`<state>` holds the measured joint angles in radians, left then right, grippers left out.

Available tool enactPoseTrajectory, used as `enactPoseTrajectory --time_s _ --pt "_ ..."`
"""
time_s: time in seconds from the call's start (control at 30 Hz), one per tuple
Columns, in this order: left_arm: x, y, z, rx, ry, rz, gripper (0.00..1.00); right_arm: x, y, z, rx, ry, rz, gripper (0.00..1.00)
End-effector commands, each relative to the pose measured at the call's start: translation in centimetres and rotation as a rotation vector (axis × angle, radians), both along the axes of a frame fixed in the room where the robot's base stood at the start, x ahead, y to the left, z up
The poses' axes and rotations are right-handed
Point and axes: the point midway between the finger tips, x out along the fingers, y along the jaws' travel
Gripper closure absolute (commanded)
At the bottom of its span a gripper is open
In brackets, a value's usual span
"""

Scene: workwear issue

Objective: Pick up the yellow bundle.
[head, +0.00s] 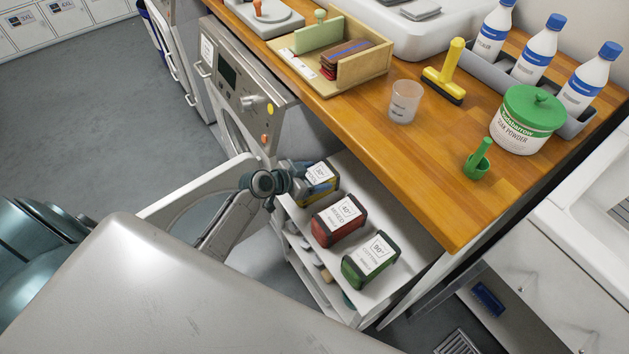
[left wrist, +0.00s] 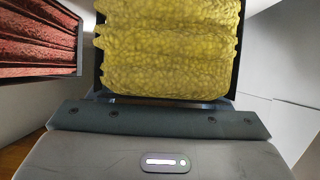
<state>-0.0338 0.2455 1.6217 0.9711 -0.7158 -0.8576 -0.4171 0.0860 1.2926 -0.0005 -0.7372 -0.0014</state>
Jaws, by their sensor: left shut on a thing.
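The yellow bundle (head: 322,189), with a dark frame and a white label on top, is at the far end of a row on the white shelf below the wooden worktop. My left gripper (head: 302,184) reaches in from the left and is shut on it. In the left wrist view the yellow, crinkled bundle (left wrist: 168,45) fills the top middle, right in front of the gripper (left wrist: 160,105). I cannot tell whether it is lifted off the shelf. My right gripper is not in view.
A red bundle (head: 336,222) and a green bundle (head: 370,262) stand nearer on the same shelf (head: 408,268). The worktop (head: 440,190) overhangs to the right. A washing machine (head: 245,95) with its round door open is to the left.

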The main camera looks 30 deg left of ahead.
Motion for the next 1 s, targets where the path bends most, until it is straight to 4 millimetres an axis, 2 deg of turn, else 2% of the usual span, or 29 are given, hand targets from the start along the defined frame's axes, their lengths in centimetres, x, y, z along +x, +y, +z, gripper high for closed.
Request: enactPoseTrajectory --time_s 0.27,0.47,0.67,1.0 --pt "0.0 0.0 0.9 0.000 -0.001 0.000 0.59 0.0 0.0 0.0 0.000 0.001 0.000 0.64" --pt "0.1 0.0 3.4 0.002 -0.005 -0.001 0.59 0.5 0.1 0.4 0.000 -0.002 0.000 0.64" --pt "-3.9 1.5 3.6 0.005 0.002 -0.002 0.59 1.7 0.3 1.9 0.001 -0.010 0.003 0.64" --pt "-11.5 4.5 4.4 0.005 0.003 -0.003 0.59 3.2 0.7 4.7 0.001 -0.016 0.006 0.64"
